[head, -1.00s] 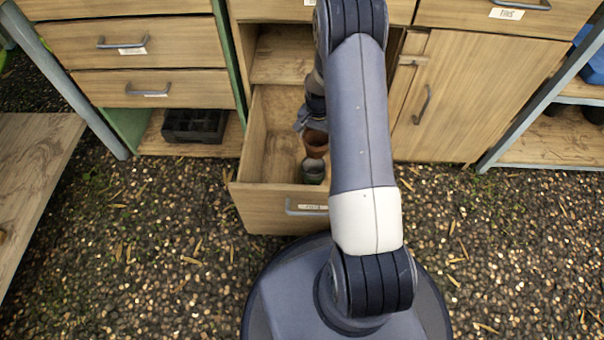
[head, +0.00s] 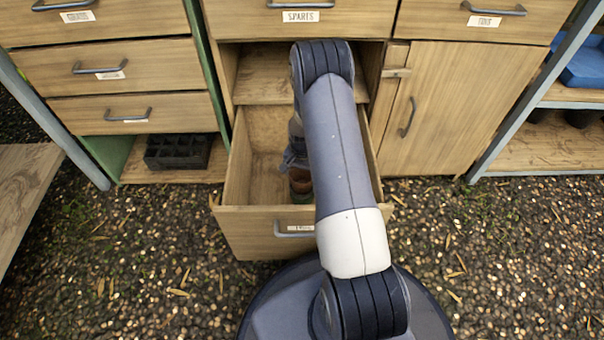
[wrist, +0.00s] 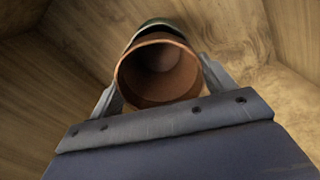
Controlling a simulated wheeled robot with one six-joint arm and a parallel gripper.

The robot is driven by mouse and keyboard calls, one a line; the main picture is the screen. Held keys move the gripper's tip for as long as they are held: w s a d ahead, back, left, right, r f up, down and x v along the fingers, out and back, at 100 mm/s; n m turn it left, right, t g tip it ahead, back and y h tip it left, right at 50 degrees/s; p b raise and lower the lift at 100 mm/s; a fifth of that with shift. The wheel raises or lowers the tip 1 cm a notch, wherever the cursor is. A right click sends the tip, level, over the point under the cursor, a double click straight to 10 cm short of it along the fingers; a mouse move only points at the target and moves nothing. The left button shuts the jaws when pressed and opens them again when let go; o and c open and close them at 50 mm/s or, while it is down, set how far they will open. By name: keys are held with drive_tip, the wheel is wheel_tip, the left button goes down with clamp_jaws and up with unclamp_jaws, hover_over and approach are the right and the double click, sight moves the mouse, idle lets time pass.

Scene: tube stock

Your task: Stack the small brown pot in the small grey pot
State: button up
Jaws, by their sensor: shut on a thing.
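The small brown pot (wrist: 150,92) is between the two fingers of my gripper (wrist: 160,80), which is shut on it; its open mouth faces the wrist camera. In the head view the brown pot (head: 299,184) shows inside the open drawer, partly hidden by my arm. The small grey pot (head: 301,198) shows as a greenish-grey sliver directly below it. In the wrist view the dark rim of the grey pot (wrist: 160,25) shows just past the brown pot's far edge. I cannot tell whether the brown pot's base is inside the grey pot or only above it.
The open drawer (head: 238,180) has wooden walls close around my gripper, and its floor left of the pots is bare. A closed cabinet door (head: 445,110) is to the right. A black crate (head: 178,152) sits on a low shelf to the left.

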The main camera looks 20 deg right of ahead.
drive_tip(key=shift+f+b, duration=0.5)
drive_tip(key=shift+f, duration=0.1)
drive_tip(key=shift+c, duration=0.2)
drive_tip(key=o, duration=1)
drive_tip(key=shift+r, duration=0.1)
wheel_tip(320, 180, up, 13)
drive_tip(key=p, duration=0.6)
wheel_tip(320, 180, down, 13)
drive_tip(key=b, duration=0.6)
drive_tip(key=shift+r+p, duration=0.4)
drive_tip(key=shift+p, duration=0.05)
drive_tip(key=shift+f, duration=0.15)
